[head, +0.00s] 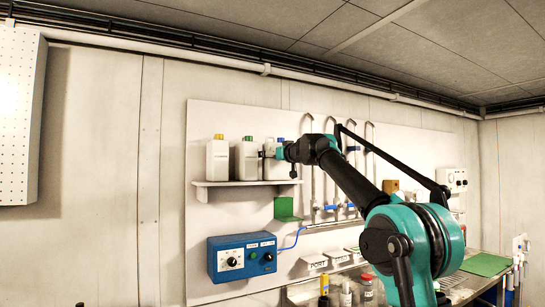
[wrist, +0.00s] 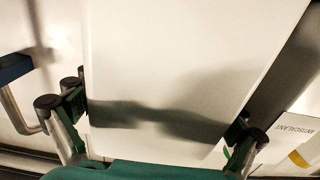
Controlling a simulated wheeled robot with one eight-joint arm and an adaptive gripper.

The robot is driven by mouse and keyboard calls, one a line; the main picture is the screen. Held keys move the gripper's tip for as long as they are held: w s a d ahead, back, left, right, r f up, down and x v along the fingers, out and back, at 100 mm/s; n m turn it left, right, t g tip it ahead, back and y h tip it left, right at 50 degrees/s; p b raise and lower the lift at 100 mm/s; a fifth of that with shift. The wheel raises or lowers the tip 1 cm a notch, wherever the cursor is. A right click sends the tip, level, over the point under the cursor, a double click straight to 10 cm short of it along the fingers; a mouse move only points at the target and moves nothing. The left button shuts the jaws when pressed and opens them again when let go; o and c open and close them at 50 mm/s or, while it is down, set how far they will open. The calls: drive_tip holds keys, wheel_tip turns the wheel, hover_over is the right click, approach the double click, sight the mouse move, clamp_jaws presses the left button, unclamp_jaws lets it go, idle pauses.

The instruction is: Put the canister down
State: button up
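A white canister with a blue cap (head: 280,140) is at the right end of the wall shelf (head: 240,183), partly hidden by my arm. My gripper (head: 275,153) is at its side. In the wrist view the canister's plain white face (wrist: 185,65) fills the middle. The two fingers of my gripper (wrist: 158,128) lie against its left and right sides, shut on it.
A yellow-capped canister (head: 217,160) and a green-capped canister (head: 246,160) stand on the shelf to the left. A labelled white surface (wrist: 297,140) is close by in the wrist view. Pipes with blue valves (head: 330,207) are to the right. A blue control box (head: 242,257) is below.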

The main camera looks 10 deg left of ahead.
idle(0.3)
drive_tip(key=v, duration=1.2)
drive_tip(key=shift+r, duration=0.15)
